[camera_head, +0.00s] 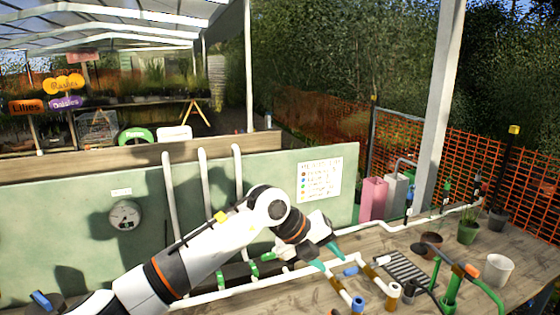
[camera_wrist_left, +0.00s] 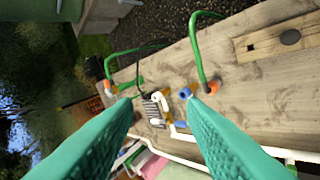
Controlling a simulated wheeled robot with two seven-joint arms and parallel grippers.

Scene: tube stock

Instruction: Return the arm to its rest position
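My left arm reaches in from the left in the head view, over the wooden bench (camera_head: 412,240). Its left gripper (camera_head: 329,259) has two teal fingers spread apart, above the bench near the brown pipe pieces. In the left wrist view the same gripper (camera_wrist_left: 160,100) shows a wide gap with nothing held between the fingers. The bench (camera_wrist_left: 250,100) lies beyond the fingertips, with pipe parts and a dark grate seen through the gap. My right gripper is in neither view.
A green panel (camera_head: 70,215) with a gauge (camera_head: 125,216) and upright white pipes stands behind my arm. A dark grate (camera_head: 404,268), green tubes, a white pot (camera_head: 497,269) and a potted plant (camera_head: 468,231) occupy the bench's right side. Pink and grey containers stand behind.

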